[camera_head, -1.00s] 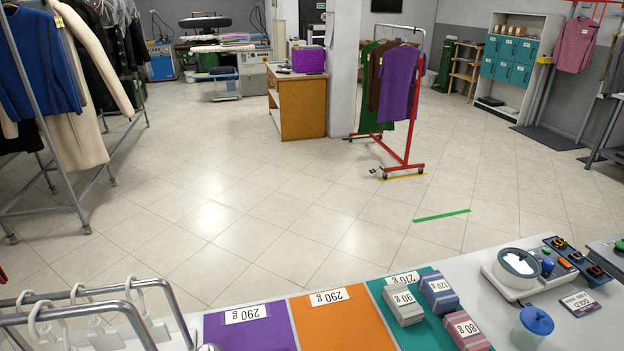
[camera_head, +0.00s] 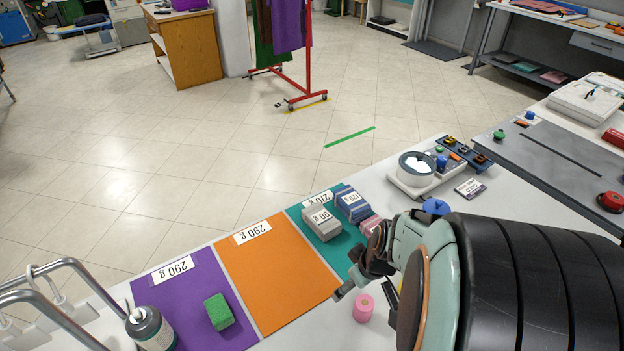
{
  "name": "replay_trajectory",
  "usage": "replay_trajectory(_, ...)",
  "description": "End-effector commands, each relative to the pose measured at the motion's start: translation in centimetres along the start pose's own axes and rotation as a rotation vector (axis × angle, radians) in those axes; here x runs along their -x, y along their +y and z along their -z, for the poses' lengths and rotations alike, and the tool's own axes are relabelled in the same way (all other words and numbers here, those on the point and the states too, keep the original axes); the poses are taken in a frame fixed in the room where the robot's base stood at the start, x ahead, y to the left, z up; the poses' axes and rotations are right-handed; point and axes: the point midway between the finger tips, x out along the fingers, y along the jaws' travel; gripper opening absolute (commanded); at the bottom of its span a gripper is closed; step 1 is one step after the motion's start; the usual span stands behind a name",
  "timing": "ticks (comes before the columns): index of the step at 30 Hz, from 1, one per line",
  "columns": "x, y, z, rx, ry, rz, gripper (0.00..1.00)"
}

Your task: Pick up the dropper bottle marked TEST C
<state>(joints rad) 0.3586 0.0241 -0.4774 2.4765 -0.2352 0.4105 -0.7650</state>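I cannot make out a label reading TEST C anywhere. A grey bottle with a dark top and a pale label (camera_head: 152,330) stands at the lower left, partly cut off by the frame edge; its label is unreadable. My gripper (camera_head: 350,287) is over the counter at the lower right, near the teal mat and a pink spool (camera_head: 363,308). It is seen side-on and dark, and its finger opening is unclear. My arm covers the right part of the counter, so anything behind it is hidden.
Purple (camera_head: 185,295) and orange (camera_head: 277,272) mats lie on the counter; a green sponge (camera_head: 218,311) lies on the purple one. Labelled blocks (camera_head: 322,223) sit on the teal mat (camera_head: 344,245). A round-dial device (camera_head: 418,168) stands behind. A grey rail (camera_head: 50,272) rises at left.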

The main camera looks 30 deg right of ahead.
Motion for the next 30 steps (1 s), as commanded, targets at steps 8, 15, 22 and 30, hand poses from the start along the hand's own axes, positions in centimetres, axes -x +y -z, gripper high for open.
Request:
replay_trajectory(8,-3.5,6.1,-14.6,-0.454,-0.289,-0.039,0.66)
replay_trajectory(15,-5.0,6.1,-16.3,-0.496,-0.309,-0.035,0.66)
replay_trajectory(22,-8.3,5.9,-17.3,-0.495,-0.308,-0.033,0.66)
replay_trajectory(30,-10.0,5.9,-17.6,-0.492,-0.303,-0.036,0.66)
